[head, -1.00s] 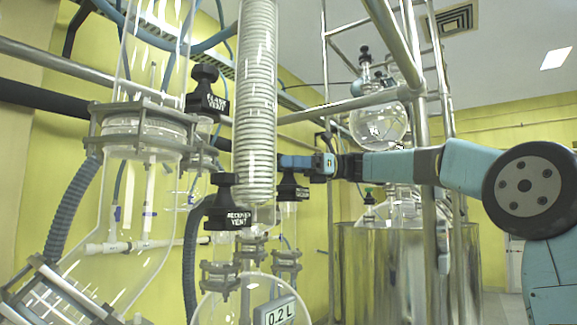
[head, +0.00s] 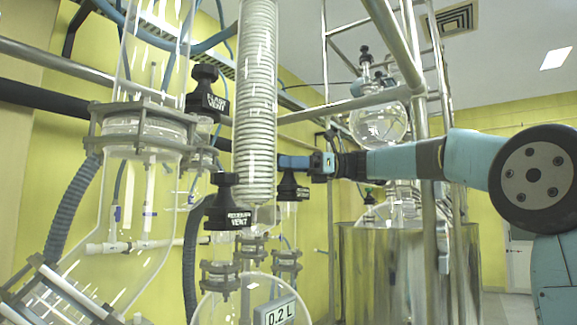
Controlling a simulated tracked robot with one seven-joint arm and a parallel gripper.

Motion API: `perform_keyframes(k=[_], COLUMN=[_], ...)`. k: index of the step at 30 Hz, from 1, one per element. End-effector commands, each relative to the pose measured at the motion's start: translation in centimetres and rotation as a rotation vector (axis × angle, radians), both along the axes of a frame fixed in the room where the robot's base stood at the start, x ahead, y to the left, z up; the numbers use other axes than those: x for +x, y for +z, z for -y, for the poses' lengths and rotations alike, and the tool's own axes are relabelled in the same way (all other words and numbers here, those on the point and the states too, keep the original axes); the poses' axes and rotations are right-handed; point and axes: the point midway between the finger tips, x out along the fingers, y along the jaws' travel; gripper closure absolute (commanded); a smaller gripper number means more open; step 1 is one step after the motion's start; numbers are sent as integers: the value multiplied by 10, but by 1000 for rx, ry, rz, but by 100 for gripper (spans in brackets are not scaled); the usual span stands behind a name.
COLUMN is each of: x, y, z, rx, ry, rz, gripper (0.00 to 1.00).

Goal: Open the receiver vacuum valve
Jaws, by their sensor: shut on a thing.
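The receiver vacuum valve (head: 289,187) is a black knob with a small label, just right of the coiled glass condenser and above a glass neck. Its label is too small to read fully. My gripper (head: 289,162), with blue fingers, comes in level from the right and is shut on the top of this knob. The condenser hides the far left of the fingertips and part of the knob.
The coiled condenser (head: 255,100) stands close left of my gripper. The receiver vent valve (head: 225,205) and flask vent valve (head: 206,92) are further left. A metal frame post (head: 427,190) stands by my arm. A round glass flask (head: 380,122) hangs above it.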

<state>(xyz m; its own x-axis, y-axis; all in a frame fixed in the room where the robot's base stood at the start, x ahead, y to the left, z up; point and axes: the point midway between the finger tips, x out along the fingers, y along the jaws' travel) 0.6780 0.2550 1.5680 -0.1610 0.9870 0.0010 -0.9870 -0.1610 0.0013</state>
Motion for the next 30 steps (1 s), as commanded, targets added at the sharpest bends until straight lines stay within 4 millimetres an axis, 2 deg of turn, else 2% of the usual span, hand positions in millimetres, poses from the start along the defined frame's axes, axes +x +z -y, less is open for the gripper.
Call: perform_keyframes(k=[30], x=[0], y=[0], z=[-1], rx=[3], ry=[696], rz=[1], gripper=[69])
